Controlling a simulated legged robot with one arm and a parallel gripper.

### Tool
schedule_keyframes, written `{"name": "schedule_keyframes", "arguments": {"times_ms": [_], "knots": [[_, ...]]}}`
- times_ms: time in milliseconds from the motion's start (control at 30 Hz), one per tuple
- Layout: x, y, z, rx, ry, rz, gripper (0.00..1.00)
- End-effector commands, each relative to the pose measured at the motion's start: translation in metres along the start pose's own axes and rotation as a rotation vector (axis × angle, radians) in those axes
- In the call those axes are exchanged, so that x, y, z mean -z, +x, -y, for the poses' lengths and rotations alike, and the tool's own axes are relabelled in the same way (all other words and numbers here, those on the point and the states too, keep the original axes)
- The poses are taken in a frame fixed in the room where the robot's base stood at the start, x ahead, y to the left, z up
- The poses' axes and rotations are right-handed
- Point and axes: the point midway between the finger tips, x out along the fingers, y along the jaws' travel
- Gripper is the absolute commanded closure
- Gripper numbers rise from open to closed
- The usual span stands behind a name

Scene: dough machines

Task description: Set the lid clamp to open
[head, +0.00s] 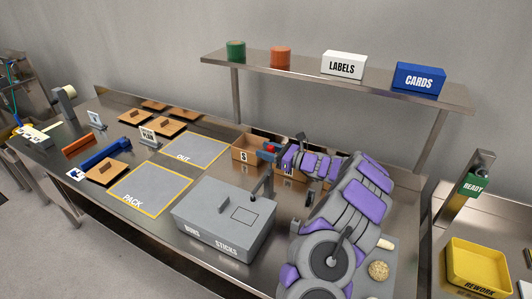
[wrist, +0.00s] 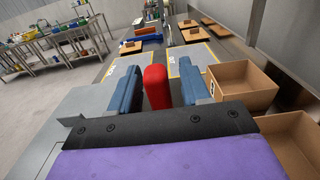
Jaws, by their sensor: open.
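A grey machine box (head: 225,222) marked BUNS and STICKS stands on the steel counter in the head view. A dark upright lever (head: 268,182) rises at its back edge; I cannot tell for sure whether this is the lid clamp. My gripper (head: 268,152) is open above the counter, behind the box. In the wrist view, a red upright piece (wrist: 157,88) stands between the two blue fingers of my gripper (wrist: 159,90), with gaps visible beside it. What the red piece is fixed to is hidden. The grey box top (wrist: 85,100) shows at the left.
Open cardboard boxes (wrist: 243,82) stand close to the right of my gripper. The grey PACK mat (head: 150,190) and OUT mat (head: 195,152) lie bare to the left. A steel shelf (head: 300,75) hangs above the counter's back. A yellow REWORK tray (head: 478,262) is at far right.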

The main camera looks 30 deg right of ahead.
Motion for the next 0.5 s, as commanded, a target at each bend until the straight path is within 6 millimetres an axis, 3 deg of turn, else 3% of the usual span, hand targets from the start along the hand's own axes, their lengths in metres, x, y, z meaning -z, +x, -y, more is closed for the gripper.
{"name": "schedule_keyframes", "arguments": {"times_ms": [367, 500], "knots": [[0.0002, 0.0054, 0.0007, 0.001, 0.001, 0.0, 0.53], [0.0002, 0.0053, 0.0007, 0.001, 0.0, 0.0, 0.66]]}}
